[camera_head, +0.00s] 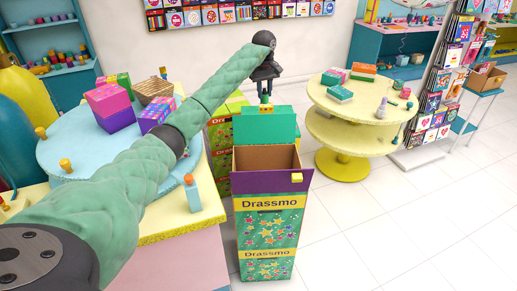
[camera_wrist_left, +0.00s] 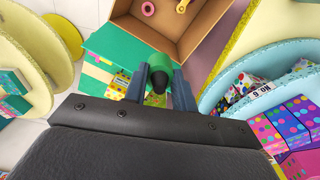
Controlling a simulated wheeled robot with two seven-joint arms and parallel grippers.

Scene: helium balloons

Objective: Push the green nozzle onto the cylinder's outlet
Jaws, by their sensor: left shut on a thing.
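My left gripper (camera_head: 266,92) is stretched out ahead, its fingers pointing down above the back of an open box. In the left wrist view, the gripper (camera_wrist_left: 158,88) is shut on the green nozzle (camera_wrist_left: 156,64), which has a dark end, and holds it between the two fingers. A yellow gas cylinder (camera_head: 27,92) stands at the left edge of the head view, with a dark green one (camera_head: 14,142) in front of it. My right gripper is not in view.
The open Drassmo box (camera_head: 267,203) stands below the gripper; a pink ring (camera_wrist_left: 148,8) lies inside it. A round blue stand (camera_head: 62,142) with gift boxes is at left. A round yellow table (camera_head: 350,105) is at right.

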